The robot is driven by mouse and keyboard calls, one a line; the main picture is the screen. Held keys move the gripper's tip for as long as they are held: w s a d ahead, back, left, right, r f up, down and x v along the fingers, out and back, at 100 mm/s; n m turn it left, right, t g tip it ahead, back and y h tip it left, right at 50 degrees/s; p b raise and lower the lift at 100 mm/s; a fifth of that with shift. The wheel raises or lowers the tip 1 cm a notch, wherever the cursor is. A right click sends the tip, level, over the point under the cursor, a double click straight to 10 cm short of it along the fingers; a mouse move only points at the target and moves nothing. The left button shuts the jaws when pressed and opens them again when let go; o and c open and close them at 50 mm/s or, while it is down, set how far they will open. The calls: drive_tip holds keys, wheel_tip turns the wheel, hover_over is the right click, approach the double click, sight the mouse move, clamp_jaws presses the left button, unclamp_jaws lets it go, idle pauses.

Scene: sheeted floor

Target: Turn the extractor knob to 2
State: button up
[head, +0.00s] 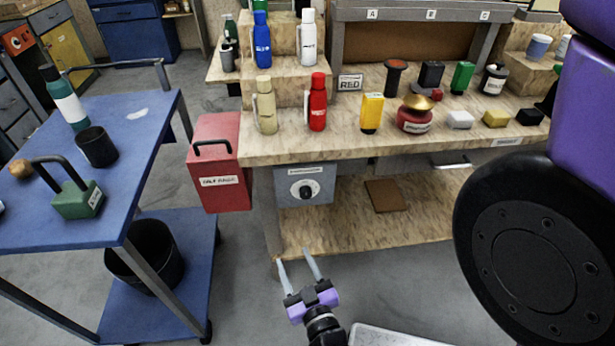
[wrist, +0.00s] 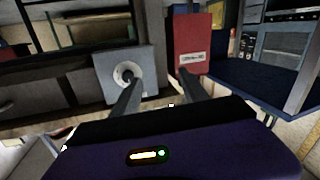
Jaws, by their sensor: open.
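The extractor knob (head: 302,190) is a dark round knob on a pale dial, set on the front of a grey-blue box under the front edge of the wooden workbench. Its dial marks are too small to read. It also shows in the wrist view (wrist: 128,72), partly behind a finger. My gripper (head: 297,258) is open and empty, below and in front of the box in the head view, apart from the knob. In the wrist view, the two fingers (wrist: 157,82) point forward, the left one in line with the knob and the right one toward the red box.
A red box (head: 219,175) with a handle stands left of the knob box. Bottles and small items crowd the workbench (head: 270,150).

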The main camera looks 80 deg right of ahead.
sight(306, 196)
drive_tip(key=d+r+g+h+p, duration=0.1)
drive_tip(key=d, duration=0.4)
drive_tip(key=w+d+r+m+g+p, duration=0.1)
drive_tip(key=d+p, duration=0.1)
drive_tip(key=d, duration=0.4)
drive_tip(key=d+r+m+g+h+p, duration=0.1)
drive_tip(key=d, duration=0.4)
drive_tip(key=shift+w+d+r+g+h+p, duration=0.3)
drive_tip(key=shift+w+d+r+g, duration=0.1)
clamp_jaws()
